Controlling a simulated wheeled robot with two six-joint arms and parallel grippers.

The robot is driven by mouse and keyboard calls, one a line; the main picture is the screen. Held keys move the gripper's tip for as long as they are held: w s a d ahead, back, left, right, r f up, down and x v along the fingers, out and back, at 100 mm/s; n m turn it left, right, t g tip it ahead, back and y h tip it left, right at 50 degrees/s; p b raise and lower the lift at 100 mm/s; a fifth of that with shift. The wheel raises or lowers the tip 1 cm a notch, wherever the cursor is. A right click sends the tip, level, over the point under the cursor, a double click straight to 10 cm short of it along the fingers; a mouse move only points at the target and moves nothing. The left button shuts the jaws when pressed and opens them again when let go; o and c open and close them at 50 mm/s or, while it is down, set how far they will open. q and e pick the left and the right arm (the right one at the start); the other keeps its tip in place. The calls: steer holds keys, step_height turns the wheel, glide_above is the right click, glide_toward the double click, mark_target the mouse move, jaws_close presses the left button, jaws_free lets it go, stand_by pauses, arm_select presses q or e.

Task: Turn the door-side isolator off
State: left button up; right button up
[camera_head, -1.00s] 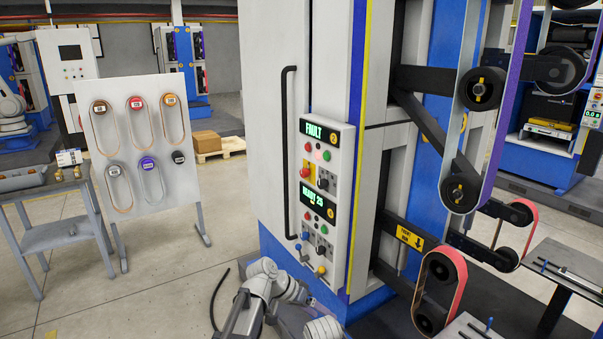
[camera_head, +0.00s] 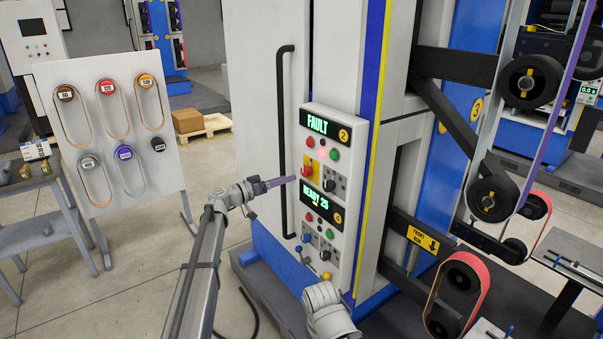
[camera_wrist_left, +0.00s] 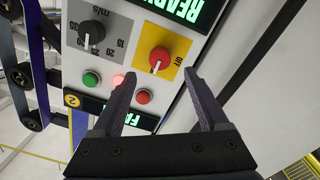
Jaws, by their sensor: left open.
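The isolator is a red knob on a yellow plate, on the upper panel of the tall grey cabinet. It shows in the head view (camera_head: 307,170) and in the left wrist view (camera_wrist_left: 159,58), where an "OFF" label sits at the plate's right edge. The knob's white mark points down in that picture, not at "OFF". My left gripper (camera_head: 288,181) is in front of the panel. In the left wrist view it is open (camera_wrist_left: 160,82), with the knob just beyond and between its fingertips, apparently untouched. My right gripper is out of view.
A black selector knob (camera_wrist_left: 91,33), a green button (camera_wrist_left: 92,79) and a red button (camera_wrist_left: 143,96) are close by. A long black handle (camera_head: 281,140) runs down the cabinet left of the panels.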

mark_target(303, 173)
arm_select(q)
steer(key=x, duration=0.7)
steer(key=shift+w+d+f, duration=0.1)
steer(key=shift+w+d, duration=0.1)
steer(key=shift+d, duration=0.1)
steer(key=shift+c, duration=0.4)
jaws_close()
